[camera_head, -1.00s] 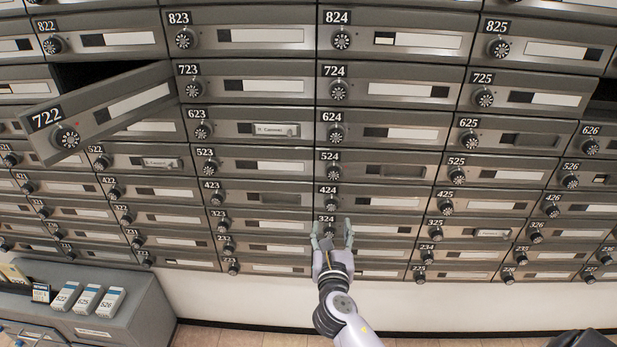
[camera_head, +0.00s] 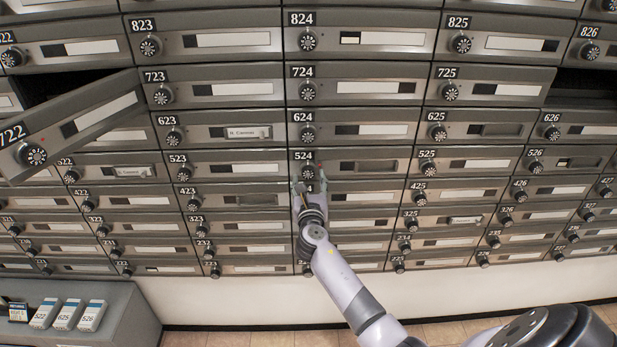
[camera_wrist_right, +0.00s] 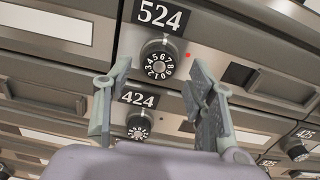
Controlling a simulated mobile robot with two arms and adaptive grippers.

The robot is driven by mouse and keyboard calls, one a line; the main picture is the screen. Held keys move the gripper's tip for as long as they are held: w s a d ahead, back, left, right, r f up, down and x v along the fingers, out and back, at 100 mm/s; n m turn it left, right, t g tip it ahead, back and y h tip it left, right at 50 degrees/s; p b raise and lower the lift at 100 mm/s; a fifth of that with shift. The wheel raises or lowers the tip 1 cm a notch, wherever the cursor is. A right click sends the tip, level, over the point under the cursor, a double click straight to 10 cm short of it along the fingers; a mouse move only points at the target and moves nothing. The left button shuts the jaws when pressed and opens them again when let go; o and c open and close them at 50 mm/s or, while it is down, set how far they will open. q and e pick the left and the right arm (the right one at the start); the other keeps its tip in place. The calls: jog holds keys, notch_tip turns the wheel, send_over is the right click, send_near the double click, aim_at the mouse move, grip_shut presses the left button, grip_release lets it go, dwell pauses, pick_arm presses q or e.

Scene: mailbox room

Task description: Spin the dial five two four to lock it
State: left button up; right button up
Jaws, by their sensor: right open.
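The dial of mailbox 524 (camera_head: 308,172) is a small round black knob with white digits, below its number plate. In the right wrist view this dial (camera_wrist_right: 160,63) sits just beyond and slightly above the fingertips, with a red light (camera_wrist_right: 187,55) to its right. My right gripper (camera_head: 309,186) is open and empty, just below the 524 dial in the head view. In the right wrist view its fingers (camera_wrist_right: 158,80) stand apart, with the 424 dial (camera_wrist_right: 139,127) showing between them. I cannot tell whether a finger touches the 524 dial. My left gripper is not in view.
The wall is full of mailboxes with dials. The door of mailbox 722 (camera_head: 75,120) hangs open at the left and sticks out. A grey cabinet (camera_head: 110,310) with several labelled boxes stands at the lower left. Tiled floor shows at the bottom.

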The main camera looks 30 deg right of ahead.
jog(key=shift+x, duration=1.05)
jog(key=shift+c, duration=0.3)
jog(key=c, duration=1.1)
